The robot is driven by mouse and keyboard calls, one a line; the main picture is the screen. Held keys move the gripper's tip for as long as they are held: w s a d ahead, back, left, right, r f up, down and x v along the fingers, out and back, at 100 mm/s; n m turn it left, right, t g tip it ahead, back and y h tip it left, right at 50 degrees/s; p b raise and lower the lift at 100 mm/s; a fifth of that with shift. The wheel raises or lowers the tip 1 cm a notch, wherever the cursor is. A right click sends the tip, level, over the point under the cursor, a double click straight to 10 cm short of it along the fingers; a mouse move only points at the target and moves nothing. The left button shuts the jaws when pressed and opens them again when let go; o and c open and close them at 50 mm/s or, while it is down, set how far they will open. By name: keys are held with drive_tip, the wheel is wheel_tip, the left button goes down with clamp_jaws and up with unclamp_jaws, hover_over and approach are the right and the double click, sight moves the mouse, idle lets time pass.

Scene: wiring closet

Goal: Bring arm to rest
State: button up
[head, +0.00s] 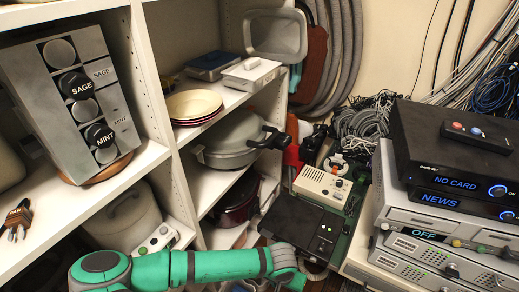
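My arm (215,266), green with dark grey joints, crosses the bottom of the head view. It lies in front of the lower shelves, roughly level, from the lower left to the lower middle.
White shelves (155,155) stand close behind my arm, holding a grey spice rack (75,100), stacked bowls (193,104) and a lidded pot (232,140). A black box (304,232) sits just right of my arm. Stacked electronics (450,150) fill the right; cables hang behind.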

drive_tip(key=s+a+f, duration=0.3)
drive_tip(key=a, duration=0.6)
drive_tip(key=s+a+f+n+t+h, duration=0.1)
drive_tip(key=s+a+t, duration=0.1)
drive_tip(key=s+a, duration=0.45)
drive_tip(key=s+a+f+n+t+h, duration=0.15)
drive_tip(key=s+a, duration=0.25)
drive_tip(key=s, duration=0.5)
drive_tip(key=s+d+r+n+t, duration=0.1)
drive_tip(key=s+d+r+t, duration=0.6)
drive_tip(key=s+d+r, duration=0.2)
wheel_tip(320, 180, up, 9)
drive_tip(key=w+d+n+t+y, duration=0.1)
drive_tip(key=d+t+y, duration=0.1)
drive_tip(key=t+y, duration=0.1)
drive_tip(key=shift+w+r+n+t+y, duration=0.2)
drive_tip(key=shift+w+n+t+y, duration=0.15)
drive_tip(key=shift+w+y, duration=0.1)
drive_tip(key=shift+s+d, duration=0.1)
drive_tip(key=shift+s, duration=0.05)
